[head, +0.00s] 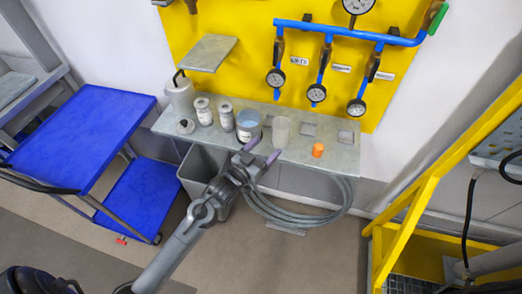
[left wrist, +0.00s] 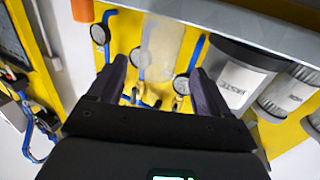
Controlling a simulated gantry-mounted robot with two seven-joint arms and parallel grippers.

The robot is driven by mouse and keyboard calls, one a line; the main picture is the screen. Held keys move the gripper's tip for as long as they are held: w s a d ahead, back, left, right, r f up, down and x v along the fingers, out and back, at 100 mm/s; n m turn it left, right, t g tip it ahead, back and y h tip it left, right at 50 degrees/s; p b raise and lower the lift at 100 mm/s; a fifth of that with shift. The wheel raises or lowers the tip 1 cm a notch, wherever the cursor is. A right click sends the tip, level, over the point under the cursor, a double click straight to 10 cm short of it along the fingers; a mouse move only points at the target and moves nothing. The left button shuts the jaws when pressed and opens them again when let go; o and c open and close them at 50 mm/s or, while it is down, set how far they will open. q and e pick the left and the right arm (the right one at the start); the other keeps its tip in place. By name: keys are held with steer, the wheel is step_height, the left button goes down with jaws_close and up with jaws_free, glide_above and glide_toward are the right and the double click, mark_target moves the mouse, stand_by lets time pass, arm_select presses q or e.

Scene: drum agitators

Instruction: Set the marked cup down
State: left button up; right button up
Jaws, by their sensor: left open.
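The marked cup (head: 249,125) is a labelled container with a dark rim and blue contents. It stands upright on the grey shelf (head: 345,158) below the yellow panel. It also shows in the left wrist view (left wrist: 238,76), beside one finger. My left gripper (head: 263,151) is open at the shelf's front edge, close in front of the cup, with nothing held. In the left wrist view its two fingers (left wrist: 158,88) are spread apart, and a translucent cup (left wrist: 162,48) appears beyond the gap. Whether a finger touches the marked cup cannot be told. My right gripper is not in view.
The translucent cup (head: 281,132) and an orange cap (head: 318,150) stand right of the marked cup. Labelled jars (head: 204,112) stand left. Blue pipes with gauges (head: 317,93) hang above. A grey bin (head: 194,172) and coiled hose (head: 300,212) are below. A blue cart (head: 84,135) stands left.

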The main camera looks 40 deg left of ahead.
arm_select(q)
steer(key=s+d+f+g, duration=0.2)
steer(key=s+f+g, duration=0.1)
steer(key=s, duration=0.7)
steer(key=s+d+f+m+g, duration=0.1)
steer(key=s+d+f+g, duration=0.1)
steer(key=s+g, duration=0.4)
steer(key=s+d+f+g, duration=0.3)
steer(key=s+f+g, duration=0.1)
steer(key=s, duration=0.9)
steer(key=shift+s+g+y, duration=0.4)
steer(key=shift+g, duration=0.3)
steer(key=shift+d+r, duration=0.1)
steer(key=shift+r, duration=0.05)
step_height(320, 180, up, 37)
steer(key=p, duration=3.7)
